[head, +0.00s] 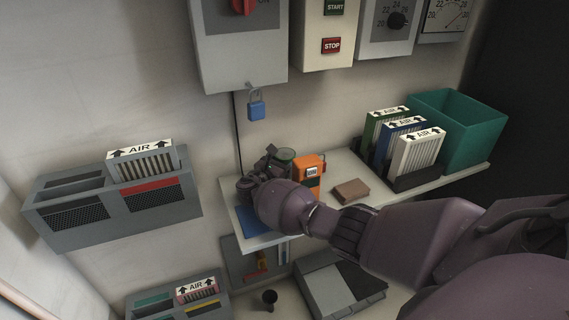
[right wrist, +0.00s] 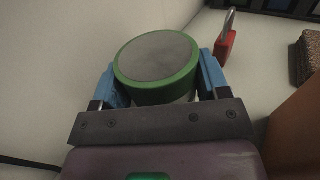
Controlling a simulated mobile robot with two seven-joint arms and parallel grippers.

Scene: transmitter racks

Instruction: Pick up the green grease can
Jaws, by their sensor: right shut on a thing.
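The green grease can (right wrist: 155,62) has a green rim and a grey round top. In the right wrist view it sits between the two blue fingers of my right gripper (right wrist: 160,85), which is shut on it. In the head view only part of the can (head: 286,154) shows behind my right gripper (head: 276,160), over the left end of the wall shelf (head: 332,181). My wrist and gripper hide most of it there, and I cannot tell whether its base touches the shelf. My left gripper is not in view.
An orange meter (head: 309,170) stands close right of the gripper, and a brown block (head: 351,189) lies farther right. Air filters (head: 417,152) and a teal bin (head: 466,135) fill the shelf's right end. A red padlock (right wrist: 226,43) is near the can. A blue padlock (head: 256,107) hangs above.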

